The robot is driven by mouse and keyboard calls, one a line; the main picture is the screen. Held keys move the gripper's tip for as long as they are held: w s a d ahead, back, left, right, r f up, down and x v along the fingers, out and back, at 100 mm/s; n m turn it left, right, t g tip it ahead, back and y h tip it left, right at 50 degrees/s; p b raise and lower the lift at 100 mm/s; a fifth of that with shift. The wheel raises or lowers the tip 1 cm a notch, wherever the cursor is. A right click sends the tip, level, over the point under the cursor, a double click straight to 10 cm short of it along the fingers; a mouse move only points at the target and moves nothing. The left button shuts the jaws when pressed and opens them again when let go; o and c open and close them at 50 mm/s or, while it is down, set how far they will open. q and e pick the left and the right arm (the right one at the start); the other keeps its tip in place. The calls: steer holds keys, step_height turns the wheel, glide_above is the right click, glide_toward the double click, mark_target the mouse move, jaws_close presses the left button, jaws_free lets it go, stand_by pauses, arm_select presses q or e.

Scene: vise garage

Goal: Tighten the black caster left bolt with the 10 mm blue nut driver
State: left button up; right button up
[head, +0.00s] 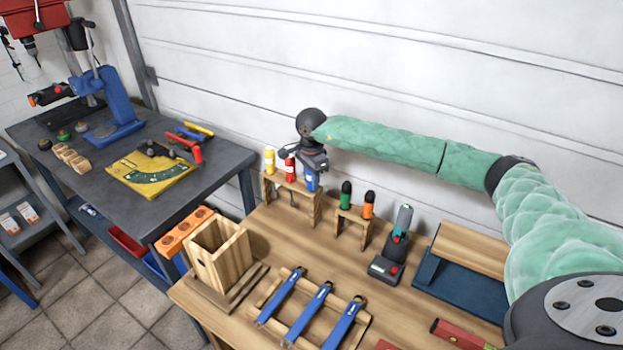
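The blue nut driver (311,181) stands upright at the right end of a small wooden rack (300,202), beside a red driver (291,168) and a yellow driver (269,161). My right gripper (311,163) is right at the top of the blue handle and partly covers it. I cannot tell whether its fingers are closed on the handle. My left gripper is not in view. I cannot make out the black caster or its left bolt in this view.
A second rack holds a green-handled tool (346,194) and an orange-handled tool (368,204). A dark table (215,160) with a drill press stands at left.

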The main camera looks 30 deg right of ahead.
steer(key=o, duration=0.3)
steer(key=c, duration=0.5)
steer(key=shift+o, duration=0.2)
steer(key=shift+r+p, duration=1.2)
steer(key=shift+r, duration=6)
